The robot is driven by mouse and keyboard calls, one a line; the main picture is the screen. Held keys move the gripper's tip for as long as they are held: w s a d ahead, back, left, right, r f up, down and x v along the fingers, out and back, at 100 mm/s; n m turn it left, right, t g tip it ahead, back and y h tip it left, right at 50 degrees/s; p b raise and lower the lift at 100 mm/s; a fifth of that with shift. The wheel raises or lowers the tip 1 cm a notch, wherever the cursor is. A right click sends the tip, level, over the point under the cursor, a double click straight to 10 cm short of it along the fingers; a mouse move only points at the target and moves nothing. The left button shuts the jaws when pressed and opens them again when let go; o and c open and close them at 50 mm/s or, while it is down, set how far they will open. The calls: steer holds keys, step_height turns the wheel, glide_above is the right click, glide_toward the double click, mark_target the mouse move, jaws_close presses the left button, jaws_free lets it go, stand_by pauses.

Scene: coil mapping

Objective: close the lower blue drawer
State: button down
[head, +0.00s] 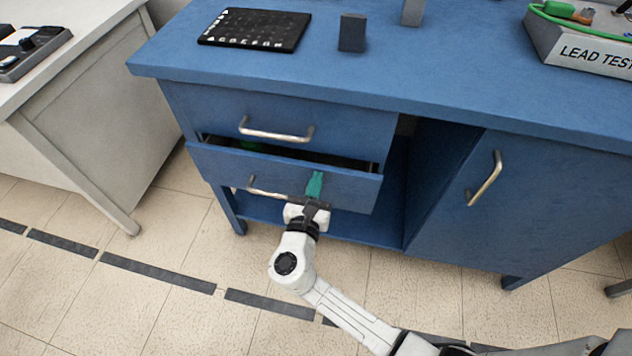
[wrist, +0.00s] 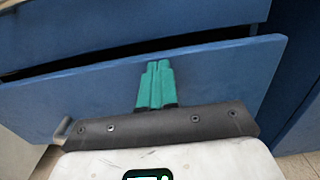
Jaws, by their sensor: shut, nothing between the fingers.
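The lower blue drawer (head: 225,169) stands a little way open under the upper drawer in the head view, with a dark gap above its front. Its front also fills the middle of the wrist view (wrist: 225,80). Its metal handle (head: 262,190) is partly hidden behind my gripper. My gripper (head: 315,180) has teal fingers, shut and empty, in front of the drawer front, right of the handle's middle. In the wrist view the fingertips (wrist: 158,64) lie over the drawer front near its top edge. I cannot tell whether they touch it.
The upper drawer (head: 350,120) is shut. A blue cabinet door with a handle (head: 485,180) is at the right. The blue worktop (head: 420,65) carries a black panel (head: 255,28), a grey block (head: 352,32) and a lead test box (head: 580,50). A grey bench (head: 95,100) stands left.

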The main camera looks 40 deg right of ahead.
mark_target(321, 166)
steer(key=x, duration=0.4)
steer(key=shift+w+d, duration=0.15)
steer(key=shift+d, duration=0.05)
steer(key=shift+w+d, duration=0.15)
steer(key=shift+d, duration=0.05)
steer(key=shift+r, duration=0.1)
